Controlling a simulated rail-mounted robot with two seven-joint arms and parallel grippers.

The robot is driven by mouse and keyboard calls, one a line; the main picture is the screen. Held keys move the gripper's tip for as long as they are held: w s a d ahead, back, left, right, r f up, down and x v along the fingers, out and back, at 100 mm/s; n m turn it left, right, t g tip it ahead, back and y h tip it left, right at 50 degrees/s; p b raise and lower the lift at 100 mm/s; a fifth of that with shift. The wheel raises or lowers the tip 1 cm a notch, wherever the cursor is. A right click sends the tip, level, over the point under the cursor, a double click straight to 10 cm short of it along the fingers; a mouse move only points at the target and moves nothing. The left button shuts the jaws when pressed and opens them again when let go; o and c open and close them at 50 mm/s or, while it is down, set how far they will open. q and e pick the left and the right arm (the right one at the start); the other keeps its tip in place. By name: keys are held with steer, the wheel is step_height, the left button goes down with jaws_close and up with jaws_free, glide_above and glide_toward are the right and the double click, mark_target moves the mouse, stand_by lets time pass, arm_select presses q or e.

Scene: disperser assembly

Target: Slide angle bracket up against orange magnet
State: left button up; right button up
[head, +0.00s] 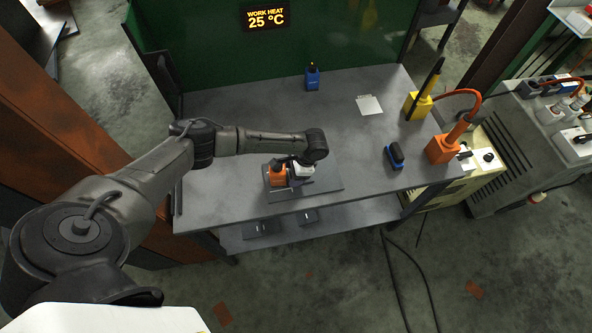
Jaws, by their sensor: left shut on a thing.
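The orange magnet (277,175) stands on the dark flat plate (326,185) near the front of the workbench. My left arm reaches in from the left, and its left gripper (294,179) points down just to the right of the magnet. It is shut on a small grey metal piece, which seems to be the angle bracket (291,184). The bracket is low, close to the plate and beside the magnet. The arm's end and the gripper partly hide it, and I cannot tell whether it touches the magnet. My right gripper is not in view.
On the workbench (228,115) are a blue bottle (312,78), a pale square sheet (369,105), a blue-and-black block (395,156), a yellow holder (417,106) and an orange holder (442,149) with a cable. The bench's middle is clear.

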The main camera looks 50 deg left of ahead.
arm_select(q)
steer(key=shift+s+a, duration=0.2)
steer(key=shift+s, duration=0.05)
steer(key=shift+s+p, duration=0.15)
steer(key=shift+p, duration=0.25)
stand_by(0.5)
steer(key=shift+s+a, duration=0.15)
steer(key=o, duration=1.4)
steer(key=p+v, duration=0.2)
steer(key=v, duration=1.2)
